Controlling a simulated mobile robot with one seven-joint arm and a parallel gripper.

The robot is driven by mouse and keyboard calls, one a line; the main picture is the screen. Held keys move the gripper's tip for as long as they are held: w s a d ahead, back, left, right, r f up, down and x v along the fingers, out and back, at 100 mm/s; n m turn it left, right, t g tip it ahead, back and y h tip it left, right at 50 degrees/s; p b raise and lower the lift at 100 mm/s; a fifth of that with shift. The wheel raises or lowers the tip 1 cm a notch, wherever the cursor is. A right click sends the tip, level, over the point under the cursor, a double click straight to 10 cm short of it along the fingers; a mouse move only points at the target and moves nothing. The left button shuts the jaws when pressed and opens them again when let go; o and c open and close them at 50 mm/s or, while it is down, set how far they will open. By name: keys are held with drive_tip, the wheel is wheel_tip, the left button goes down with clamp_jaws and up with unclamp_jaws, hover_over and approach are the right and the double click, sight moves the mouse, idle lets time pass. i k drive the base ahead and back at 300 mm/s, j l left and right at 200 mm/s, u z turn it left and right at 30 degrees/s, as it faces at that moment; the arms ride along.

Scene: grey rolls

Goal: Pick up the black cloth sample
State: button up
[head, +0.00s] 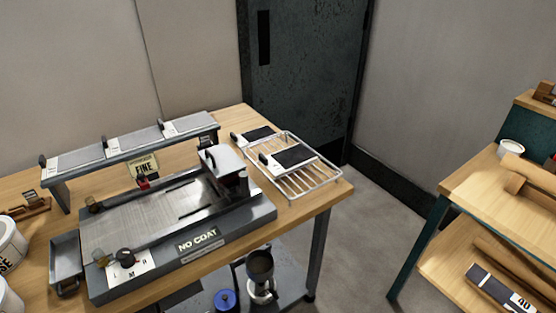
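Two black, flat samples with white ends are near the right end of the wooden bench. One black sample (294,157) lies on a wire rack (322,181), with a small dark clip or handle at its white left end. The other black sample (259,133) lies just behind it, at the rack's back left; I cannot tell whether it rests on the rack or the bench. I cannot tell from the picture which of them is cloth. My gripper is not in view.
A grey coating machine (180,235) with a "NO COAT" label stands left of the rack. A raised grey shelf (130,140) with several tagged strips stands behind it. White tubs (8,245) are at far left. Another bench (480,190) stands right, with open floor between.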

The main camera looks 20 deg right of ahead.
sight(284, 161)
drive_tip(key=l+u, duration=0.25)
drive_tip(key=l, duration=0.4)
drive_tip(key=l+u, duration=0.3)
drive_tip(key=l, duration=0.3)
drive_tip(key=i, duration=0.45)
